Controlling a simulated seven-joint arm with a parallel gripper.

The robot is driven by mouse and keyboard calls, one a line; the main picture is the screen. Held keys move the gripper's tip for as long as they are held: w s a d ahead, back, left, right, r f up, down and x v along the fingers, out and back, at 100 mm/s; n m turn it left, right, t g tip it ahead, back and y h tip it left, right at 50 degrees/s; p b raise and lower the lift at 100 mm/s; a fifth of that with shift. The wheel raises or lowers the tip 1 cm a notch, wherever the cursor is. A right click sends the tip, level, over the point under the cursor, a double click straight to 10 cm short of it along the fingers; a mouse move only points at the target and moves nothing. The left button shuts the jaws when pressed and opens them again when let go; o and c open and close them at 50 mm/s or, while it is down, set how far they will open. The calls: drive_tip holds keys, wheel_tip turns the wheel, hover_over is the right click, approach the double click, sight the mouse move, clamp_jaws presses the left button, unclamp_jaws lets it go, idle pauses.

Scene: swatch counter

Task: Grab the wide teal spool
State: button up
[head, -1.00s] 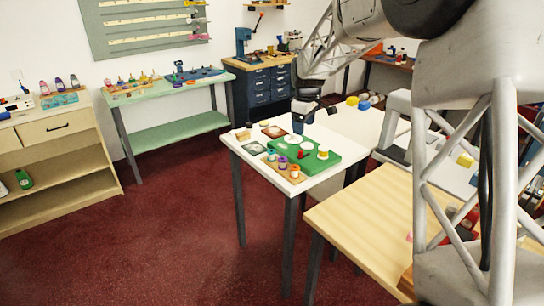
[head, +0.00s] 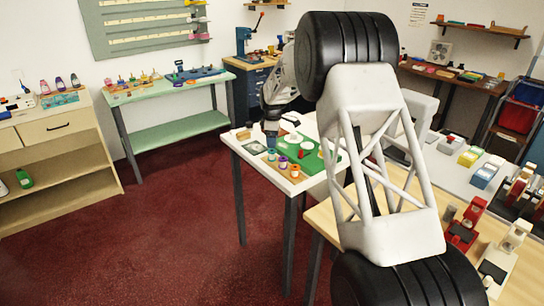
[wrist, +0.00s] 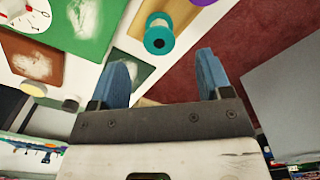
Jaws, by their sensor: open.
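The teal spool (head: 272,155) stands at the left end of a row on a small wooden board near the front of the white table. In the wrist view the teal spool (wrist: 159,36) shows end-on with a dark centre, just beyond and between my fingertips. My gripper (wrist: 162,62) is open, its two blue fingers apart with nothing between them. In the head view my gripper (head: 271,137) hangs above and slightly behind the teal spool; its fingertips are too small there to tell any contact.
A purple spool (head: 283,162) and an orange-and-white spool (head: 294,171) stand to the right of the teal one. A green board (head: 330,157) lies behind them. A brown-framed tile (wrist: 32,60) and a pale round piece (wrist: 33,88) lie left in the wrist view.

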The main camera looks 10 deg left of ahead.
sight(272, 151)
drive_tip(key=shift+w+f, duration=0.1)
drive_tip(key=shift+f, duration=0.1)
drive_tip(key=shift+f, duration=1.2)
drive_tip(key=shift+f, duration=0.1)
drive_tip(key=shift+a+f, duration=0.15)
drive_tip(key=shift+f, duration=2.4)
drive_tip(key=c, duration=1)
drive_tip(key=shift+r, duration=0.15)
drive_tip(key=shift+r, duration=4.9)
